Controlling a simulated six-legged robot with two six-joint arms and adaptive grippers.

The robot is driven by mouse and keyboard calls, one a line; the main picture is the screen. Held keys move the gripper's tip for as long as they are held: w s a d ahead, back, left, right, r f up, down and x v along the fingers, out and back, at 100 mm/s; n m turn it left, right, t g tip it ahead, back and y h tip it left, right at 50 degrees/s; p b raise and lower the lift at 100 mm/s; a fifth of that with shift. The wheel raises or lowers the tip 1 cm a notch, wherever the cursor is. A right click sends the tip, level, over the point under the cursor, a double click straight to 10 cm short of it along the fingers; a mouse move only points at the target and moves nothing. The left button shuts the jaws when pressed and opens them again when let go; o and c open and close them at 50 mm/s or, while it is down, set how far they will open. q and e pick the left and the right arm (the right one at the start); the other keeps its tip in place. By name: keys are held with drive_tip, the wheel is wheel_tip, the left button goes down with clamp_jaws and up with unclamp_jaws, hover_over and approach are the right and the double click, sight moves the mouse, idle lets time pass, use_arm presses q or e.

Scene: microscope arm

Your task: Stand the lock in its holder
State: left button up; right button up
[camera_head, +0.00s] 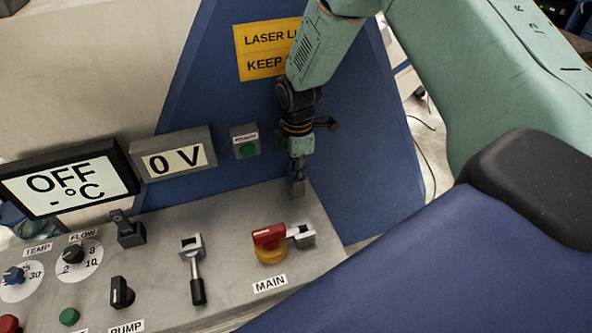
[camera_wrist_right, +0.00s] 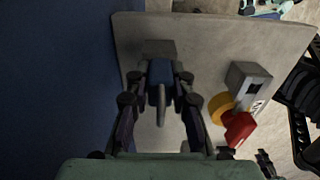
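My right gripper (camera_head: 297,180) reaches down over the back right of the grey control panel in the head view. In the right wrist view, its fingers (camera_wrist_right: 160,98) lie on both sides of a small lock (camera_wrist_right: 160,72) with a dark blue body and a grey curved shackle, and appear shut on it. A grey block, seemingly the holder (camera_wrist_right: 158,47), stands on the panel just beyond the lock's body. I cannot tell whether the lock touches it or sits in it. The fingers partly hide the lock in the head view. My left gripper is not clearly in view.
The red-handled MAIN switch (camera_head: 268,236) with a yellow base and grey hasp (camera_head: 302,235) is close by, in front of the gripper. A lever (camera_head: 195,270) and knobs lie left on the panel (camera_head: 230,225). A blue wall (camera_head: 350,190) stands behind.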

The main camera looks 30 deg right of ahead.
drive_tip(key=o, duration=0.5)
wheel_tip(320, 180, up, 12)
drive_tip(key=shift+w+d+r, duration=0.1)
drive_tip(key=shift+d, duration=0.05)
idle(0.4)
idle(0.6)
